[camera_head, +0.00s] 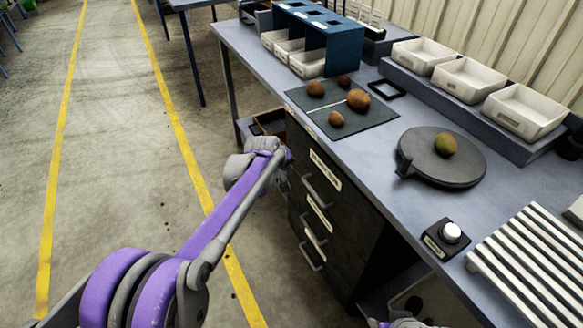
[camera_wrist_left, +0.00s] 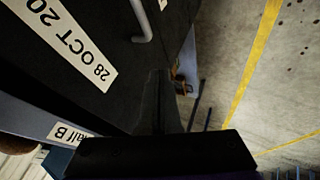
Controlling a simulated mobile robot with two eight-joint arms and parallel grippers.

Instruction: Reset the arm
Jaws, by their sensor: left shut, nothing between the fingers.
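My left arm comes in from the lower left of the head view, purple and grey. Its wrist and left gripper (camera_head: 283,156) are beside the front of the dark drawer cabinet (camera_head: 335,232), below the table edge. The fingers are small and dark there. In the left wrist view the dark gripper (camera_wrist_left: 158,100) is shut and empty, close to the cabinet front with its printed date label (camera_wrist_left: 65,42). Whether it touches the cabinet I cannot tell. My right gripper does not show; only a bit of an arm link appears at the bottom edge of the head view.
Drawer handles (camera_head: 318,190) stick out. The floor at left is clear.

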